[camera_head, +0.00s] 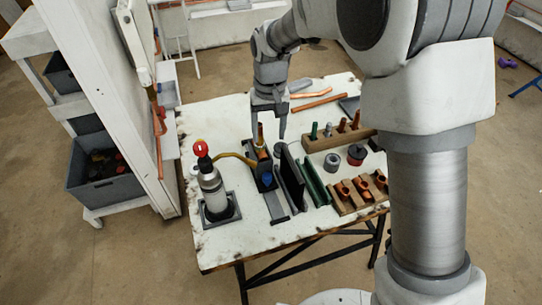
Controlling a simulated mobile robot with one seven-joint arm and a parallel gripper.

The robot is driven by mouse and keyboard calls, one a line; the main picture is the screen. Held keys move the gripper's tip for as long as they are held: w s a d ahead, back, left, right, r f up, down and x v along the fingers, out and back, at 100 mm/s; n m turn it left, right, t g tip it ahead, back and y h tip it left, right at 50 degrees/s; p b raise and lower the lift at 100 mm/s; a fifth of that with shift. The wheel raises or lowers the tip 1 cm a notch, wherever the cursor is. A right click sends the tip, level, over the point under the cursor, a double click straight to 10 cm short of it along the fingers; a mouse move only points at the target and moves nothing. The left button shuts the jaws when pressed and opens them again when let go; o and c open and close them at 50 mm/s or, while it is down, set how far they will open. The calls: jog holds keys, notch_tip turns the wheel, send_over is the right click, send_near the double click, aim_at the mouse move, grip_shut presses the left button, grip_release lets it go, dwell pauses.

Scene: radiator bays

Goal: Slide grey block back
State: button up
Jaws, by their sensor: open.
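A dark grey block (262,174) with a blue round part on its front stands on a lighter grey flat rail (278,210) near the table's middle. An upright orange-copper piece (261,134) shows at the block's far end. My gripper (269,138) points down over that far end with its two fingers apart. One finger is close to the copper piece; I cannot tell whether it touches. No held thing can be made out between the fingers.
A torch bottle (212,187) with a red knob stands left of the block, its brass tube (235,156) reaching toward it. Dark upright plates (290,178) and a green one (315,180) stand close on the right. Wooden racks (340,138) hold fittings.

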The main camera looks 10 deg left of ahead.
aim_at(267, 175)
jog(key=f, duration=1.7)
jog(key=shift+a+f, duration=0.25)
jog(key=shift+c, duration=0.2)
grip_shut()
dwell(0.5)
